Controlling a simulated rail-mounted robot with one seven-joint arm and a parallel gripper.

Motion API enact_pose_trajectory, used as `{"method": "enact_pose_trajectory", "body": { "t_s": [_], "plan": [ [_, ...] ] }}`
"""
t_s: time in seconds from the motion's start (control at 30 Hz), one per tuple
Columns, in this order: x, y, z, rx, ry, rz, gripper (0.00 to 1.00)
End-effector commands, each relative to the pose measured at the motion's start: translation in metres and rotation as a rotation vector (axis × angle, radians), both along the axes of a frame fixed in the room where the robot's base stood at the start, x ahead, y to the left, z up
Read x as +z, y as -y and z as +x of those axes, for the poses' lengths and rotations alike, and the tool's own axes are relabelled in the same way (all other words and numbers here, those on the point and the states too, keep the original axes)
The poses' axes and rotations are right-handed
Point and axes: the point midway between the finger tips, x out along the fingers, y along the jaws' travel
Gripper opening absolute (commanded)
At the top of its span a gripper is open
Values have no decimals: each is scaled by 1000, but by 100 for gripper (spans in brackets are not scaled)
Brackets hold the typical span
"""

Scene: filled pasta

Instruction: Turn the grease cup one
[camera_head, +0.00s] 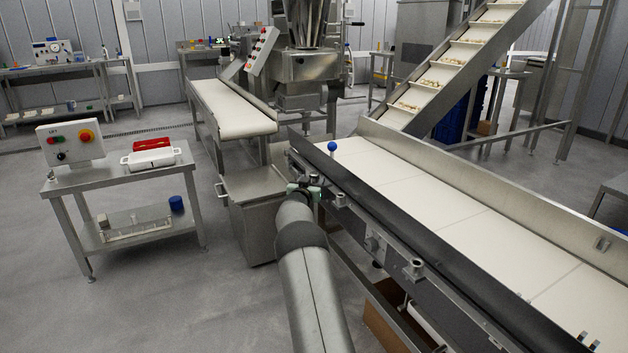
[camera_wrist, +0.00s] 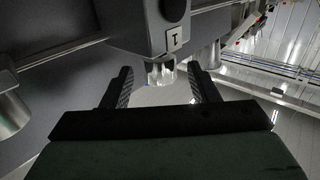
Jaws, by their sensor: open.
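In the wrist view my gripper (camera_wrist: 159,69) is open, with one dark ribbed finger on each side of a small shiny metal piece with a fluted edge. My arm largely hides that spot, and I cannot make out the cup there.
The white conveyor belt (camera_head: 455,219) has a dark side rail with metal knobs (camera_head: 413,268) along it. A steel table (camera_head: 118,176) with a control box (camera_head: 71,143) stands left.

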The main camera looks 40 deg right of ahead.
Motion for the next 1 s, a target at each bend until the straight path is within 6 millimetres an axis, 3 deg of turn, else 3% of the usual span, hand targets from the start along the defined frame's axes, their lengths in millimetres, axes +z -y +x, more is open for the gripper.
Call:
{"method": "enact_pose_trajectory", "body": {
  "t_s": [0.3,0.7,0.87,1.0],
  "plan": [
    [-1,22,17,-1,0,1,54],
    [0,26,19,-1,-1,-1,54],
    [0,26,19,0,0,-1,12],
    [1,26,20,-3,1,-1,11]
  ]
}}
